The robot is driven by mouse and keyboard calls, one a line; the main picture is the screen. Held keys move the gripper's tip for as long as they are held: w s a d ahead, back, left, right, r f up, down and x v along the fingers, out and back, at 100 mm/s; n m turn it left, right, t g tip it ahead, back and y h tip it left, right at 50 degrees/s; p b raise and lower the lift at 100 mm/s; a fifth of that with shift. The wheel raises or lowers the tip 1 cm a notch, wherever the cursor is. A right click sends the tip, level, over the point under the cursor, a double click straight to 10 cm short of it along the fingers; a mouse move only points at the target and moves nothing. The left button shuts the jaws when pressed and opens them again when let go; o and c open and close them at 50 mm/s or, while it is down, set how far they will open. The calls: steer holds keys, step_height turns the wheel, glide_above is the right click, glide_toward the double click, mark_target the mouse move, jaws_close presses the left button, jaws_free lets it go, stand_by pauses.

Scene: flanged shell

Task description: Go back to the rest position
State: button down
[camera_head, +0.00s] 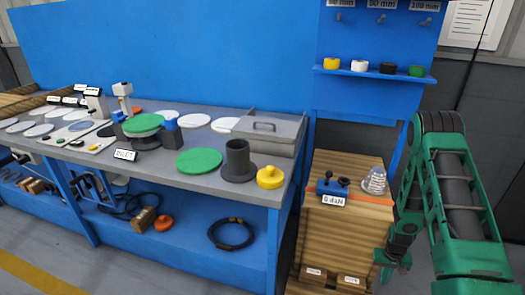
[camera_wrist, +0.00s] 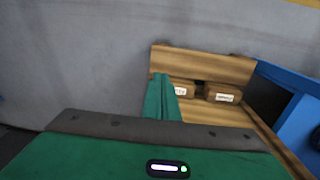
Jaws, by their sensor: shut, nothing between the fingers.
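My gripper (camera_head: 390,260) hangs at the end of my green arm at the lower right of the head view, just right of the wooden bench (camera_head: 325,235). It is shut and empty. In the wrist view its green finger (camera_wrist: 161,98) points toward the wooden bench (camera_wrist: 205,65), with grey floor to the left. The dark grey flanged shell (camera_head: 238,160) stands upright on the grey worktable (camera_head: 150,180), well left of my gripper and apart from it.
A yellow knobbed piece (camera_head: 270,178), a green disc (camera_head: 198,161) and a lidded grey box (camera_head: 268,130) sit near the shell. A blue clamp (camera_head: 332,187) and a clear ribbed part (camera_head: 374,181) are on the bench. Labelled wooden blocks (camera_wrist: 222,93) lie near my gripper.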

steer(key=s+r+m, duration=0.1)
steer(key=s+r, duration=0.2)
steer(key=r, duration=1.3)
steer(key=s+r, duration=0.3)
steer(key=r, duration=1.3)
steer(key=s+a+r+m, duration=0.1)
steer(key=s+a+r, duration=0.2)
steer(key=s+r, duration=0.5)
steer(key=s+a+r+y, duration=0.1)
steer(key=s+a+r, duration=0.3)
steer(key=s+r, duration=0.5)
steer(key=s, duration=0.6)
steer(key=shift+m, duration=0.4)
steer(key=shift+w+f, duration=0.25)
steer(key=shift+w, duration=0.45)
